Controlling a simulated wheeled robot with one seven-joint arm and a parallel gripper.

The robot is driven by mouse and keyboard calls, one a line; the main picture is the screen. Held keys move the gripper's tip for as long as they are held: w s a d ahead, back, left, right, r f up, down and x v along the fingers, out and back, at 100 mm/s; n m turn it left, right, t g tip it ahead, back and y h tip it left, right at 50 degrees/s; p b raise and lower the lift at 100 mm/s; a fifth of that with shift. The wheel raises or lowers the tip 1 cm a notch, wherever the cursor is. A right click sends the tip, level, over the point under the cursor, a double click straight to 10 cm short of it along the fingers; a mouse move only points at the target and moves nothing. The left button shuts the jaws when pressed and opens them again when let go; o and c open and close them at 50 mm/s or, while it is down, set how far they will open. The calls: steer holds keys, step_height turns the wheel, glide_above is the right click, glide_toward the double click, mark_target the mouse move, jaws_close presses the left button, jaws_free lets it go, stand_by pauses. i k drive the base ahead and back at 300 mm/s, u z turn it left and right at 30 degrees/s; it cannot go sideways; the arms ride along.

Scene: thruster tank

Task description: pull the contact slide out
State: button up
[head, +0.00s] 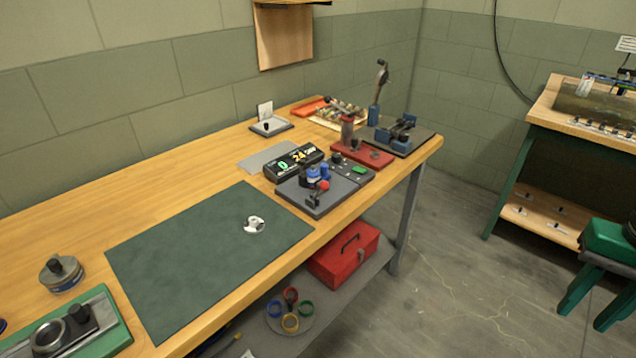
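I cannot tell for certain which part is the contact slide. A dark block fixture (328,203) stands near the front edge of the workbench, right of the green mat. It carries a small lever with a red knob (323,186) and blue cylindrical parts (313,173). A black display box (296,162) with lit green and yellow digits sits behind it. A grey control box (352,169) with a green button adjoins it on the right. My gripper is not in view.
The green mat (190,265) holds one small white-and-dark part (254,225). A green fixture (105,325) and a round knobbed tin (62,273) lie at the left. A red base (362,154) and a blue vise (397,136) stand at the right. A red toolbox (344,254) sits on the lower shelf.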

mark_target(324, 174)
steer(key=z, duration=0.05)
steer(key=k, duration=0.35)
steer(key=u, duration=0.55)
steer(key=i, duration=0.95)
steer(key=u, duration=0.5)
